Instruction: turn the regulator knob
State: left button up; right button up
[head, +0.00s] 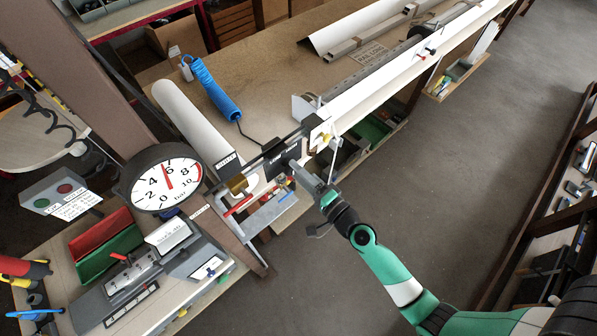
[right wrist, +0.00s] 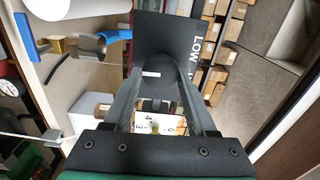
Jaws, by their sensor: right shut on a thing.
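The regulator knob (right wrist: 155,72) is a dark round knob with a pale mark on its rim, in front of a black plate (right wrist: 182,32) lettered "LOW". My right gripper (right wrist: 153,85) is shut on the knob, one finger on each side of it. In the head view my right gripper (head: 302,172) reaches the black plate (head: 283,157) from the lower right and hides the knob. The round pressure gauge (head: 166,184), marked in bar, has its red needle between 4 and 6. My left gripper is not in view.
A brass fitting (head: 237,184) and a thin bar lie left of the plate. The floor at right is clear.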

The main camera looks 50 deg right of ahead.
dwell(0.4)
jog(key=o, duration=1.3)
jog(key=shift+o, duration=0.2)
jog(key=shift+s, duration=0.1)
jog(key=s+a+b, duration=0.1)
jog(key=s+b, duration=0.2)
jog(key=s, duration=0.8)
jog(key=shift+s+a+b, duration=0.2)
jog(key=shift+a+b, duration=0.05)
jog(key=shift+b, duration=0.15)
